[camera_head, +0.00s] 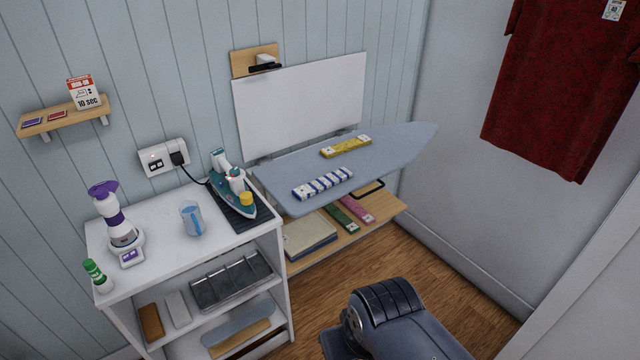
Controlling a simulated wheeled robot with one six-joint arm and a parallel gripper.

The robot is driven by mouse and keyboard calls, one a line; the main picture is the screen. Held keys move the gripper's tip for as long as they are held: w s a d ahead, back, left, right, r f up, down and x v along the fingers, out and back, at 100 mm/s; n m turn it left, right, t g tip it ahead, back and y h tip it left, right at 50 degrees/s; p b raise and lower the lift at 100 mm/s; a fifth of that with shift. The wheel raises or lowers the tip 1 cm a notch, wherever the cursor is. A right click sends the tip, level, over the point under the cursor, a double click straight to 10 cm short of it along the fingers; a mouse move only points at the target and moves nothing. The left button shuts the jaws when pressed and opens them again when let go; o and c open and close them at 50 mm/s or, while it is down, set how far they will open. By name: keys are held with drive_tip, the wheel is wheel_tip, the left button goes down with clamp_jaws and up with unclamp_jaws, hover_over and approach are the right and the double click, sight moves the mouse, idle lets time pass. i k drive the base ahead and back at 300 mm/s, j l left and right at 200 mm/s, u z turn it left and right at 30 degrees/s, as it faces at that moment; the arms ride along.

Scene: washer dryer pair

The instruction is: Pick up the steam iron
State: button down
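A dark blue-grey part of my own body shows at the bottom centre, well apart from the iron. My gripper cannot be made out in this view.
A light blue cup (192,220), a purple-topped device (119,222) and a green-capped bottle (98,275) stand left of the iron. Wooden floor lies clear ahead.

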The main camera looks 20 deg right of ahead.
sight(229, 193)
drive_tip(key=i+u, duration=0.1)
drive_tip(key=i, duration=0.65)
drive_tip(key=i+l+u, duration=0.1)
drive_tip(key=i, duration=0.6)
